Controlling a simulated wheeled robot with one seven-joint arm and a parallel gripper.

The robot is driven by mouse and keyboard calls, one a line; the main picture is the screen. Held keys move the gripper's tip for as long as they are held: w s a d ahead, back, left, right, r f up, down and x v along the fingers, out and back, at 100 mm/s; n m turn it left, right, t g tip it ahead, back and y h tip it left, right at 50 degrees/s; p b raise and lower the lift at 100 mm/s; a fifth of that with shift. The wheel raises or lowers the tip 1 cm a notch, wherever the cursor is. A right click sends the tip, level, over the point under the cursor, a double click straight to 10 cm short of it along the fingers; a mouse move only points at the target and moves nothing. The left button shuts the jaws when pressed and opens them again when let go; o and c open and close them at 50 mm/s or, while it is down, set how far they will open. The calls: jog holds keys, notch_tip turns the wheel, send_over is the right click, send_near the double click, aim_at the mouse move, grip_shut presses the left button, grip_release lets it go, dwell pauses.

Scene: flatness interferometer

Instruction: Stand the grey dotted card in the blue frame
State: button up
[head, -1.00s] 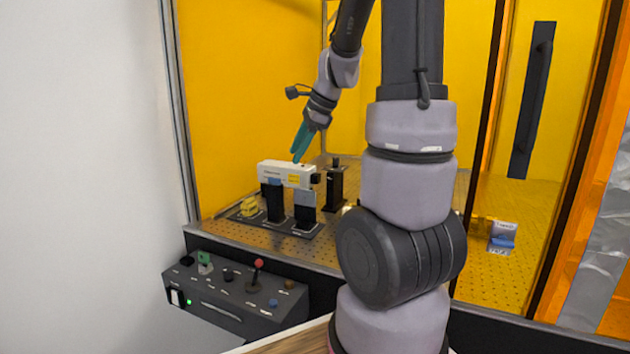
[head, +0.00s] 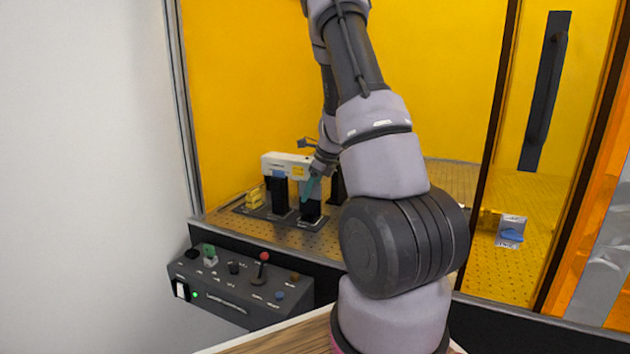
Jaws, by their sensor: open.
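My gripper (head: 309,190) has teal fingers and is at the right-hand black post under the white instrument (head: 285,164). Its jaws are open, though the gap is hard to see from here. A small grey panel sits on that post, mostly hidden behind the fingers; I cannot make out dots on it or whether the fingers touch it. At the right, on the perforated deck, stands a small holder with a blue part (head: 511,236), a pale panel behind it and a white label below. It may be the blue frame, but it is too small to be sure.
A dark base plate (head: 244,209) carries the black posts and a yellow block (head: 254,199). A control box (head: 240,290) with knobs and a red-topped lever is in front. A dark upright of the enclosure (head: 492,130) stands between the instrument and the blue holder.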

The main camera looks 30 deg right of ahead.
jog(key=shift+x, duration=1.55)
grip_shut()
jog(key=shift+r, duration=0.15)
jog(key=shift+r, duration=3)
